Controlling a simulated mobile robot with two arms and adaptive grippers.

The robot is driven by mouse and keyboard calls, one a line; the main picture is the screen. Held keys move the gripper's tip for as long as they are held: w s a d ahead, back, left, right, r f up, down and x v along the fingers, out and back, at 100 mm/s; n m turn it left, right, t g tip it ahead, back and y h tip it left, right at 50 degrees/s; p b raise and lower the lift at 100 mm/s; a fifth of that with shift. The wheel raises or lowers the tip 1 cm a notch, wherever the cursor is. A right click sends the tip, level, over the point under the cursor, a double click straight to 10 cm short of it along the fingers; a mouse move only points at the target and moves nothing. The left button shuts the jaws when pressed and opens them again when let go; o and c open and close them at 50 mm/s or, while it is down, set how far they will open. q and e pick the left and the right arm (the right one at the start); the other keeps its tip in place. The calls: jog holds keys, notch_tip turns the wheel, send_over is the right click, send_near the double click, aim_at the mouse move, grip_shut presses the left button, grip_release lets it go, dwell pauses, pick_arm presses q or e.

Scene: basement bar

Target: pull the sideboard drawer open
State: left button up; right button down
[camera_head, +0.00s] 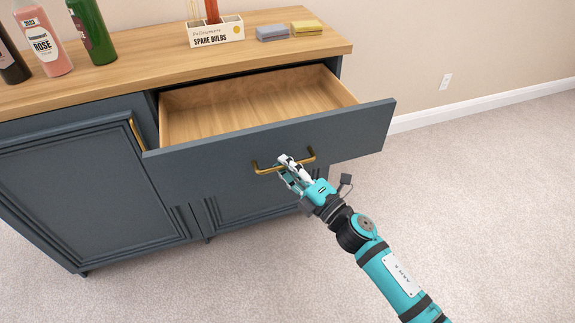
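The dark blue sideboard (75,185) with a wooden top stands at the left and middle. Its drawer (175,172) is pulled well out, and the bare, empty wooden inside (235,108) shows. A brass handle (263,170) is on the drawer front. My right gripper (286,164) is at the middle of this handle, its fingers closed around the bar; the hand hides part of the bar. My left gripper is not in view.
A cabinet door with a brass handle (137,134) is left of the drawer. Carpet (490,200) is clear at the right.

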jog(key=c, duration=1.4)
grip_release()
jog(key=v, duration=1.2)
jog(key=shift+f, duration=0.1)
